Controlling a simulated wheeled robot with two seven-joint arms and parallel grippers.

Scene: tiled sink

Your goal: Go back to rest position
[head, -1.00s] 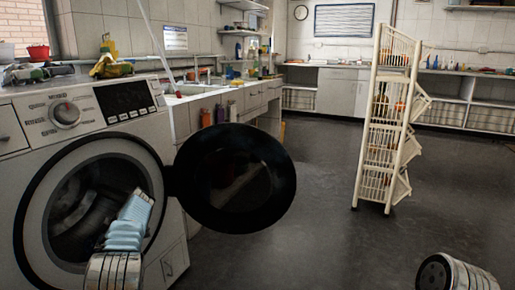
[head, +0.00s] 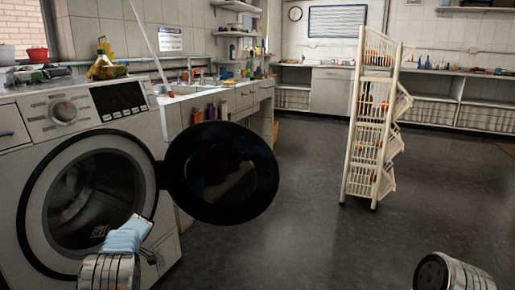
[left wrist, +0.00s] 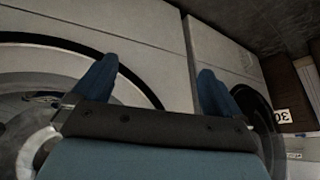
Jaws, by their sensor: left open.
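The white washing machine (head: 30,205) stands at the left with its round door (head: 222,175) swung open to the right. My left gripper (head: 152,256) is in front of the machine, below and right of the drum opening (head: 85,195). In the head view its fingers are small and partly hidden by my light blue wrist. In the left wrist view the two blue fingers (left wrist: 155,85) are spread apart with nothing between them. Part of my right arm shows at the bottom right of the head view, but its gripper is out of view.
A cream rack of tilted baskets (head: 372,125) stands on the open grey floor (head: 300,215). A sink counter (head: 215,92) with bottles is behind the door.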

